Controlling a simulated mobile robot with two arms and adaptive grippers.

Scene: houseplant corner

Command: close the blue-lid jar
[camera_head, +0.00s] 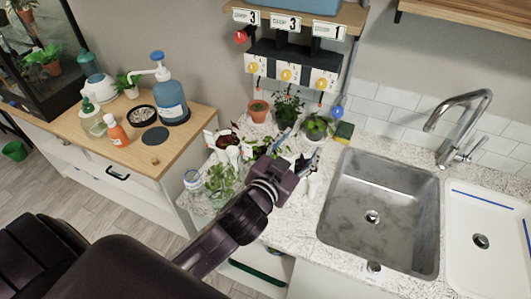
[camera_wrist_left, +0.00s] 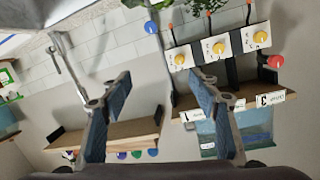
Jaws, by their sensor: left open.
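A small clear jar (camera_head: 193,180) with a blue rim or lid stands at the left end of the speckled counter, beside a leafy plant; I cannot tell how its lid sits. My left gripper (camera_head: 298,153) is open over the counter, to the right of the jar and well apart from it, among the potted plants. In the left wrist view its two blue-grey fingers (camera_wrist_left: 160,80) are spread with nothing between them. The jar does not show there. My right gripper is not in view.
Potted plants, including one in a terracotta pot (camera_head: 258,111), crowd the counter around my left gripper. A steel sink (camera_head: 375,187) lies to the right. A wooden cabinet top (camera_head: 191,136) at left holds bottles and a blue pump dispenser (camera_head: 172,98). Dispensers (camera_head: 287,74) hang on the wall.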

